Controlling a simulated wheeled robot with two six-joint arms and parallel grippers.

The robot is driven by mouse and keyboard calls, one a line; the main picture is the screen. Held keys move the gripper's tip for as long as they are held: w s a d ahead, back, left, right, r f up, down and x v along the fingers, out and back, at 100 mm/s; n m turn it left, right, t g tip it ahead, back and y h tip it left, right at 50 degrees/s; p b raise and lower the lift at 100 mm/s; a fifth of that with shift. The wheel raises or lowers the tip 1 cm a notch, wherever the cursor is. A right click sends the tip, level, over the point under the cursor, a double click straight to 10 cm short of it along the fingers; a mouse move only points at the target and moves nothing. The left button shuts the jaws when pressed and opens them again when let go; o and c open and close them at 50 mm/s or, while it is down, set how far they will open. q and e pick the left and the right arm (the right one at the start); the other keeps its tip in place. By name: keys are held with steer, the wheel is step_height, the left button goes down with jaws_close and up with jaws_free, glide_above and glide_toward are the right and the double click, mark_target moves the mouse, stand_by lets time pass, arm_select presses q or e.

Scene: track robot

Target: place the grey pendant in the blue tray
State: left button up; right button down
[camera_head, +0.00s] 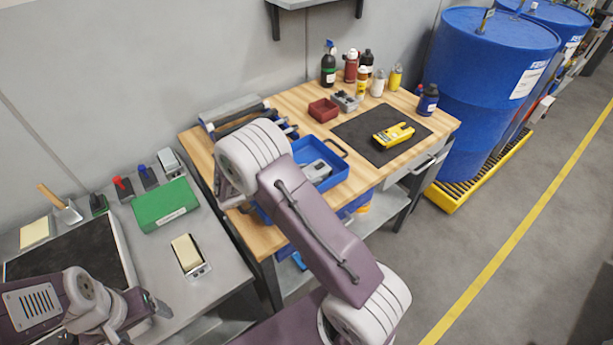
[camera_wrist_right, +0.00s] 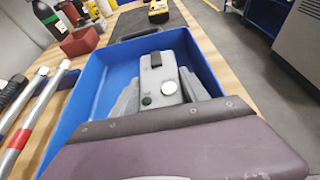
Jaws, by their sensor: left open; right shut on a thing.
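The grey pendant (camera_wrist_right: 160,82), with a black patch, a green button and a white button, is between the pale fingers of my right gripper (camera_wrist_right: 160,92) in the right wrist view. The gripper is shut on it. Pendant and fingers are within the walls of the blue tray (camera_wrist_right: 90,90); whether the pendant touches the tray floor I cannot tell. In the head view the tray (camera_head: 340,150) is partly hidden by my right arm, with the grey pendant (camera_head: 318,172) showing inside. My left gripper (camera_head: 150,304) is open and empty over the grey bench at lower left.
Left of the tray lie long tools (camera_wrist_right: 30,110). Behind it are a dark red bin (camera_head: 323,109) and several bottles. A black mat (camera_head: 362,142) with a yellow device (camera_head: 393,135) lies to the right. A green case (camera_head: 165,205) sits on the grey bench (camera_head: 215,250).

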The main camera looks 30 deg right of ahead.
arm_select(q)
steer(key=shift+f, duration=0.1)
arm_select(e)
steer(key=shift+f, duration=0.2)
steer(key=c, duration=0.6)
jaws_free()
steer(key=shift+r, duration=0.3)
steer(key=v, duration=1.2)
steer(key=shift+a+f+p, duration=0.1)
steer(key=shift+p, duration=0.3)
arm_select(q)
steer(key=shift+r, duration=0.45)
